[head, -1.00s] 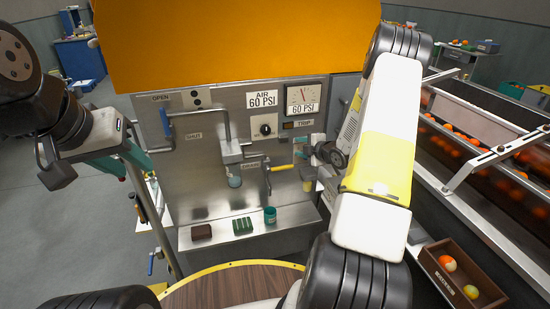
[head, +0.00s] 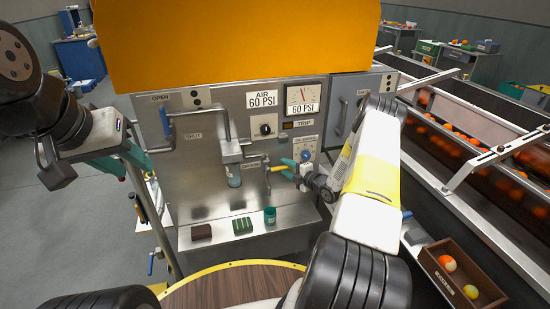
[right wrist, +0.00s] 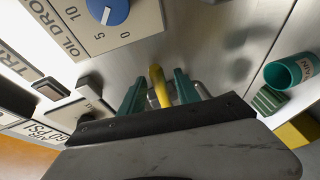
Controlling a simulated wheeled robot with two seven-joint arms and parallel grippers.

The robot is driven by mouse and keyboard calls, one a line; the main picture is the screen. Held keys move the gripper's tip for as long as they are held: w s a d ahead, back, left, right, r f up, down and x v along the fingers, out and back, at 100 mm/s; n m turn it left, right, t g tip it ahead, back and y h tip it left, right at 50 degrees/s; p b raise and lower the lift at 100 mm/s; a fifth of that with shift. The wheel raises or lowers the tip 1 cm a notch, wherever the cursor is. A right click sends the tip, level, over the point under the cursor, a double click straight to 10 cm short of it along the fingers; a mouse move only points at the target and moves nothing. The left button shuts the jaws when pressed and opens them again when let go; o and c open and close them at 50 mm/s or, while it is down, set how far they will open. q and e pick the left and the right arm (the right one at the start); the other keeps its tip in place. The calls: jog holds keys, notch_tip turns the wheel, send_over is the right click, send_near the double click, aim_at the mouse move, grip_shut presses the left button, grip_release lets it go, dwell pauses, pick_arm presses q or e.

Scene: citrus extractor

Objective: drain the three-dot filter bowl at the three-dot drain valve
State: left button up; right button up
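The drain valve's yellow lever (right wrist: 159,86) lies between the two teal fingers of my right gripper (right wrist: 159,92) in the right wrist view. Gaps show on both sides, so the gripper is open around it. In the head view my right gripper (head: 281,169) is at the brass valve pipe (head: 267,180), and its fingers hide most of the lever. A filter bowl (head: 233,181) hangs below the grey filter body (head: 231,152), left of the valve. I cannot read its dots. My left gripper (head: 125,160) looks open and empty, left of the panel.
A steel shelf (head: 225,231) below holds a brown block (head: 201,232), a green block (head: 243,225) and a teal cup (head: 270,215). A blue-handled lever (head: 165,121) is at the panel's left. A blue oil-drop knob (right wrist: 106,9) is near my right gripper.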

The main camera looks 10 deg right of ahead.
jog(key=shift+w+a, duration=0.1)
jog(key=shift+w, duration=0.15)
grip_shut()
jog(key=shift+f, duration=0.1)
dwell(1.2)
